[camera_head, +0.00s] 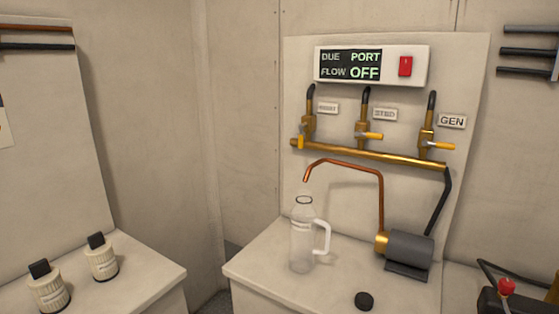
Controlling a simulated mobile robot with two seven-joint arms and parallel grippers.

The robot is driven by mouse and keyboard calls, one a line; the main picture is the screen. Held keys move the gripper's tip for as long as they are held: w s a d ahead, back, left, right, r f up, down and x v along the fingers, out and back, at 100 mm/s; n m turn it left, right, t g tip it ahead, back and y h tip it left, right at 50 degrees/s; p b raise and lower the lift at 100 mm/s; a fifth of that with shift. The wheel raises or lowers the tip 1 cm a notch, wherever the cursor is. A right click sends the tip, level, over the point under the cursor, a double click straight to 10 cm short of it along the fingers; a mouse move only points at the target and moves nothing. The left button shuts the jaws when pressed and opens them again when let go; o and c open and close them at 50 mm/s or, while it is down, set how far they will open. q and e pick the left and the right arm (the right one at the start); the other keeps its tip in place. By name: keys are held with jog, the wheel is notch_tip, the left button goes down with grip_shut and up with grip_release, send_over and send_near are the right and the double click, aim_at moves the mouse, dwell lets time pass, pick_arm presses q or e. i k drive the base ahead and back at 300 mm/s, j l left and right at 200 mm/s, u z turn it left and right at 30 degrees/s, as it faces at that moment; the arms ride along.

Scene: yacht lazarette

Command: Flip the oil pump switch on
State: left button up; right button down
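The red oil pump switch (405,66) sits at the right end of a white control box (420,52) on the wall panel. The box's dark display (350,65) reads "DUE PORT" and "FLOW OFF". The grey pump (410,251) with a brass end stands on the counter below. A copper pipe (381,200) rises from it and bends left over a clear jug (302,240) with a white handle. Neither of my grippers is in view.
A brass manifold (385,155) carries several valves with yellow handles; one label reads GEN (452,121). A black cap (364,300) lies on the counter (330,285). Two dark-capped bottles (102,258) stand on the left counter. A red knob (506,286) shows at lower right.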

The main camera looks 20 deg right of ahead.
aim_at(405, 65)
jog(key=z, duration=1.25)
